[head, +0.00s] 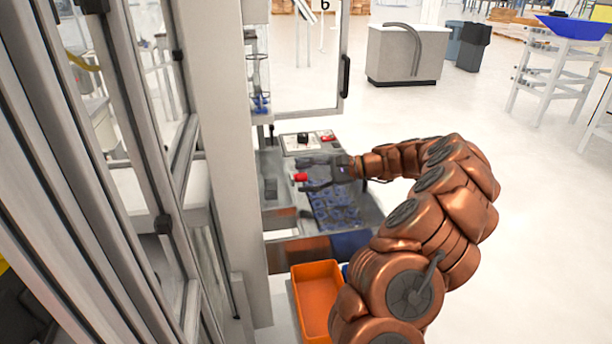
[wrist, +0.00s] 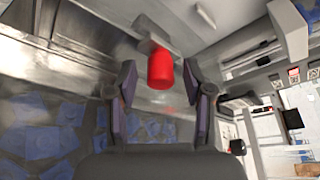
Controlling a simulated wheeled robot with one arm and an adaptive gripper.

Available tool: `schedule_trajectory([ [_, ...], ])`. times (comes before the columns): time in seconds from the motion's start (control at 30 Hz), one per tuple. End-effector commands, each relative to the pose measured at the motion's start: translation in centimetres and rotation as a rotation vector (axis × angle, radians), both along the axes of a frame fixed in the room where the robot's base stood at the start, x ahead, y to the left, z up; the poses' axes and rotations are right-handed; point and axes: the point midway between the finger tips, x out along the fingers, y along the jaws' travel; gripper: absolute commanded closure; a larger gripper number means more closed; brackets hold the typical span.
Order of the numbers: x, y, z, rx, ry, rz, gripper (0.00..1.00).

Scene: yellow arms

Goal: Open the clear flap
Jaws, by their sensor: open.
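A red knob (head: 300,177) sits at the left end of my gripper (head: 308,174) in the head view. In the wrist view the red knob (wrist: 160,69) is in the gap of my gripper (wrist: 159,78), between the two dark fingertips, with space on both sides. My gripper is open and holds nothing. The knob joins a small grey bracket (wrist: 149,45) behind it. A clear panel (head: 296,60) in a pale frame with a dark handle stands open above the machine. I cannot make out a clear sheet at the knob itself.
A grey tray with blue round parts (head: 335,205) lies under my gripper. An orange bin (head: 317,290) stands in front. A pale post (head: 215,150) and framed glass panels (head: 150,80) close off the left. Open floor (head: 510,190) lies to the right.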

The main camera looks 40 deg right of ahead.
Motion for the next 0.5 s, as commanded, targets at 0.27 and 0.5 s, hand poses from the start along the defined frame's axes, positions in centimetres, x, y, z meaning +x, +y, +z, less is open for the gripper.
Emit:
schedule_trajectory([
  [0.27,0.17,0.12,-0.08,-0.001,-0.001,-0.002,0.49],
  [0.5,0.16,0.11,-0.09,-0.001,0.000,-0.002,0.74],
])
